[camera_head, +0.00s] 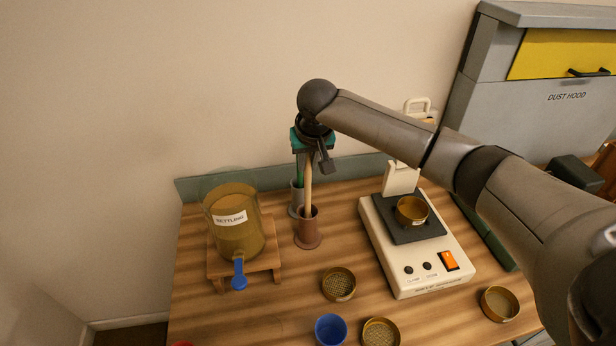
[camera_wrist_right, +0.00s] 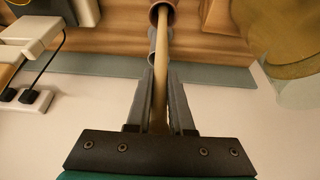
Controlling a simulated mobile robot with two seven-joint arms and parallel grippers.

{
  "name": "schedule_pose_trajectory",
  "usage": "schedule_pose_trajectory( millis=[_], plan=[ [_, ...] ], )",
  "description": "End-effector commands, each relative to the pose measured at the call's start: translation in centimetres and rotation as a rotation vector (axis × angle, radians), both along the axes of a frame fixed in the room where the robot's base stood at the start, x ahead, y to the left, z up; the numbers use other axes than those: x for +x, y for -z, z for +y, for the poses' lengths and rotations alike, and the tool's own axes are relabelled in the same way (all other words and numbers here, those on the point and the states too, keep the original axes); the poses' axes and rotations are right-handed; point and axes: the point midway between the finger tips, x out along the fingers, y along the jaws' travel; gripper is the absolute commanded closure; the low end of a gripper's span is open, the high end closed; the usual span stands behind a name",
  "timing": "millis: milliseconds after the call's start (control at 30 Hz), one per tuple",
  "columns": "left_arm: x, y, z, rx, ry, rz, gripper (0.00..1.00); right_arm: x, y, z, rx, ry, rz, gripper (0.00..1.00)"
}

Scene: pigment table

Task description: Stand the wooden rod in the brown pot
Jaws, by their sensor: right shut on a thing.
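The wooden rod (camera_head: 309,186) is pale, thin and nearly upright. My right gripper (camera_head: 312,158) is shut on its upper part. The rod's lower end is within the mouth of the brown pot (camera_head: 308,236), which stands on the table; how deep it reaches is hidden by the pot wall. In the right wrist view the rod (camera_wrist_right: 161,62) runs between the fingers (camera_wrist_right: 160,80) to the brown pot (camera_wrist_right: 170,4) at the top edge. My left gripper is not in view.
A grey pot (camera_head: 296,208) stands close behind the brown pot. A settling jar (camera_head: 236,235) on a wooden stand is to the left. A hotplate-like device (camera_head: 415,270) is to the right. Small bowls (camera_head: 339,284) and a blue cup (camera_head: 331,329) are in front.

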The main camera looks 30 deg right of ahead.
Motion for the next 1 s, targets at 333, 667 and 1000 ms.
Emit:
schedule_pose_trajectory(
  millis=[333,667,1000],
  plan=[
    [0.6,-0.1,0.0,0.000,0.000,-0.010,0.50,0.0,4.2,0.0,-0.001,0.000,0.001,1.00],
    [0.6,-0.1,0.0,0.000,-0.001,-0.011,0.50,0.0,4.5,0.0,0.000,0.000,0.000,1.00],
    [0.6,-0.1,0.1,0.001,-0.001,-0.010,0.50,0.0,4.8,0.0,0.000,0.000,0.000,0.53]
  ],
)
